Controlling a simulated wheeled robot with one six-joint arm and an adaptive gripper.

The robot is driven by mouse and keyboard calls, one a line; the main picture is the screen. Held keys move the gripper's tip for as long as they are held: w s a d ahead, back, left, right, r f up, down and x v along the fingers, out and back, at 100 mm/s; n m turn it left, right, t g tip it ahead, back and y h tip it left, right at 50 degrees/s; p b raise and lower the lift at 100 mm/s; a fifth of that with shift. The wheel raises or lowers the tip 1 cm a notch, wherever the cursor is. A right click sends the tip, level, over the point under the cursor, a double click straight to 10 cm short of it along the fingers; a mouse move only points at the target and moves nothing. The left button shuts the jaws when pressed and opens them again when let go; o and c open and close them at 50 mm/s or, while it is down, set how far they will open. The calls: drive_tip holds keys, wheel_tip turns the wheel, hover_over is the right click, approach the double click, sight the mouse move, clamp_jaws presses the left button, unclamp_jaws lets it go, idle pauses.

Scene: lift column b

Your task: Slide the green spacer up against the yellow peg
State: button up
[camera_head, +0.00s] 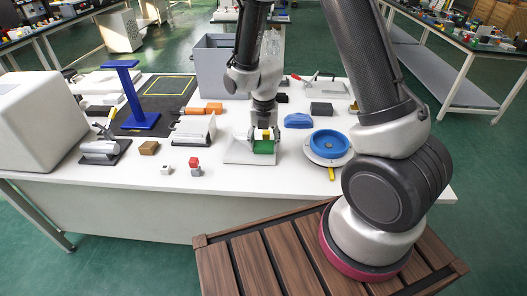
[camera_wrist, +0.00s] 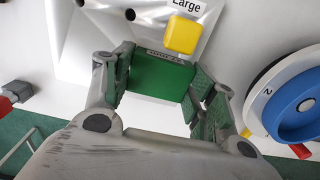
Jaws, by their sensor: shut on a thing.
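The green spacer (camera_head: 263,147) is a block on the white board (camera_head: 237,153) near the table's front. In the wrist view the spacer (camera_wrist: 158,78) fills the space between the two fingers. My gripper (camera_wrist: 164,76) is shut on it, with one finger on each side. The yellow peg (camera_wrist: 183,35) stands just beyond the spacer's far edge, a little right of its middle. I cannot tell whether they touch. In the head view the peg (camera_head: 266,134) is partly hidden by my gripper (camera_head: 264,137). The board carries the word "Large" and dark holes.
A blue ring on a white round base (camera_head: 328,147) stands close to the right of the board. A grey bin (camera_head: 213,68) stands behind.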

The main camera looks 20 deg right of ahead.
sight(264, 141)
drive_tip(key=shift+w+d, duration=0.25)
drive_tip(key=shift+w, duration=0.4)
drive_tip(key=o, duration=1.3)
drive_tip(key=shift+c, duration=0.2)
wheel_tip(264, 141, up, 12)
